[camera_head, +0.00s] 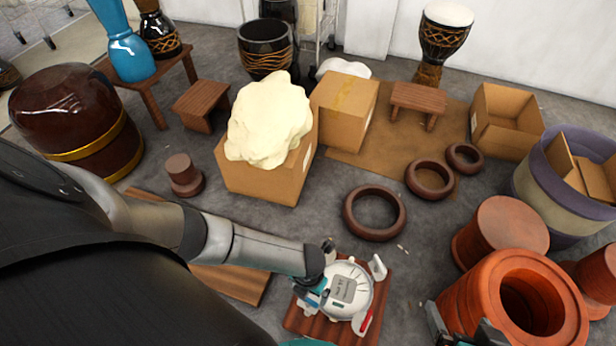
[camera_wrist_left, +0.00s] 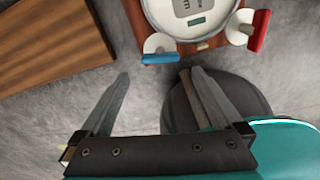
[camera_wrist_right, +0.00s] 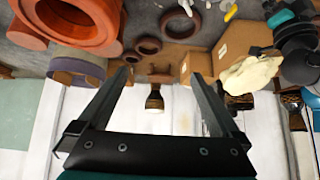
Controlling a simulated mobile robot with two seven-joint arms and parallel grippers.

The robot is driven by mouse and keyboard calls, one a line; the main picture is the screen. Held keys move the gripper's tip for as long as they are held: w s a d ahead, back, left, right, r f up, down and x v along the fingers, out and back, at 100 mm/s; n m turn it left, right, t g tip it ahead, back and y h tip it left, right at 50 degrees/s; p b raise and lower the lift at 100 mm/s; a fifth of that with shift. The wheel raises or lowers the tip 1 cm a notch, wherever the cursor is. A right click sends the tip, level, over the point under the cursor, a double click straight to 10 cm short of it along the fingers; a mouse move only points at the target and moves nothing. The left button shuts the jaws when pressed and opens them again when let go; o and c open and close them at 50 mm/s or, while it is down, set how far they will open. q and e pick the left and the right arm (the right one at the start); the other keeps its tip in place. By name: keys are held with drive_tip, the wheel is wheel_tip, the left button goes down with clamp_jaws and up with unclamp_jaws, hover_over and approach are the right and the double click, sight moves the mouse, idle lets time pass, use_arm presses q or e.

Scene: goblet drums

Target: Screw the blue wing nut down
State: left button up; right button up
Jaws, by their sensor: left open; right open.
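The blue wing nut (camera_wrist_left: 159,59) shows in the left wrist view at the near rim of a white round device (camera_wrist_left: 190,15), beside a white round lug. A red wing (camera_wrist_left: 260,30) stands to its right on another lug. In the head view the device (camera_head: 345,290) sits on a small wooden board, with the red wing (camera_head: 362,322) at its lower right. My left gripper (camera_wrist_left: 156,74) is open, its fingertips on either side of the blue wing nut and just short of it in the picture; contact cannot be told. My right gripper (camera_wrist_right: 160,78) is open and empty.
An orange clay drum shell (camera_head: 455,300) stands right of the device, close to my right gripper. Brown rings (camera_head: 374,235) lie behind. A wooden board (camera_head: 230,282) lies left, under my left arm. A box with a cream lump (camera_head: 268,120) stands farther back.

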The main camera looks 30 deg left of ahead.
use_arm(q)
wheel_tip(320, 180, up, 4)
drive_tip(key=p, duration=0.3)
use_arm(e)
drive_tip(key=s+d+g+h, duration=0.2)
drive_tip(key=s+d+g, duration=0.2)
use_arm(q)
wheel_tip(320, 180, up, 5)
drive_tip(key=p, duration=0.3)
hover_over(308, 299)
drive_tip(key=shift+s+f, duration=0.1)
use_arm(e)
wheel_tip(308, 299, down, 8)
drive_tip(key=shift+s+r+g, duration=0.15)
drive_tip(key=shift+r+g, duration=0.05)
drive_tip(key=shift+g, duration=0.2)
